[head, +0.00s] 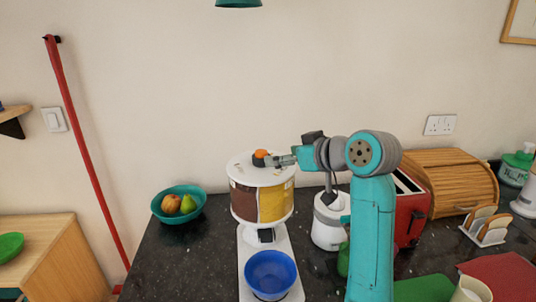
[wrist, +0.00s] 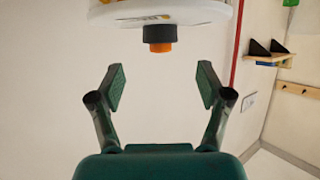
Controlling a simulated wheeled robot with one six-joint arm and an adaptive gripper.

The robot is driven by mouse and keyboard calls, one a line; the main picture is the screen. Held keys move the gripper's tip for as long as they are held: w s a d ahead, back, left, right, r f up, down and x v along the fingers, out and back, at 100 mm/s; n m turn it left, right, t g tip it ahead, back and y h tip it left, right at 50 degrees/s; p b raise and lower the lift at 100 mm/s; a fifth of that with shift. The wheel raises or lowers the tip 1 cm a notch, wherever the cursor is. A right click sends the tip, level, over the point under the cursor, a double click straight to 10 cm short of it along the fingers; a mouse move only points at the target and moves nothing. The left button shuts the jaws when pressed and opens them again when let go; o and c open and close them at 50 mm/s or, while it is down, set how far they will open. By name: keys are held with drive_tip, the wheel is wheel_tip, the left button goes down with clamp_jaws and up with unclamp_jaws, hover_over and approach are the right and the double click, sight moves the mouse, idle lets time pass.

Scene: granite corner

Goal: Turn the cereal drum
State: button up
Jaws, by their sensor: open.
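The cereal drum (head: 243,204) is a white-topped cylinder with brown and yellow sections, standing on a white stand at the counter's middle. A dark knob with an orange cap (head: 261,154) sits on its top. My gripper (head: 276,160) is at the knob's right, just above the drum top. In the wrist view, the drum's white top (wrist: 205,14) is at the upper edge, and the knob (wrist: 158,36) hangs upside down in the picture. My open gripper (wrist: 162,83) has its fingers spread either side of the knob's line, with the knob beyond the tips. Nothing is between the fingers.
A blue bowl (head: 270,271) is on the stand's base under the drum. A teal fruit bowl (head: 160,211) stands at left. A white appliance (head: 328,226), red toaster (head: 408,215) and wooden bread box (head: 450,178) are at right.

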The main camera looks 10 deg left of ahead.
sight(261, 156)
drive_tip(key=x, duration=0.9)
drive_tip(key=shift+w+a+f, duration=0.15)
drive_tip(key=shift+a+f, duration=0.05)
drive_tip(key=shift+a, duration=0.05)
drive_tip(key=shift+c, duration=0.2)
clamp_jaws()
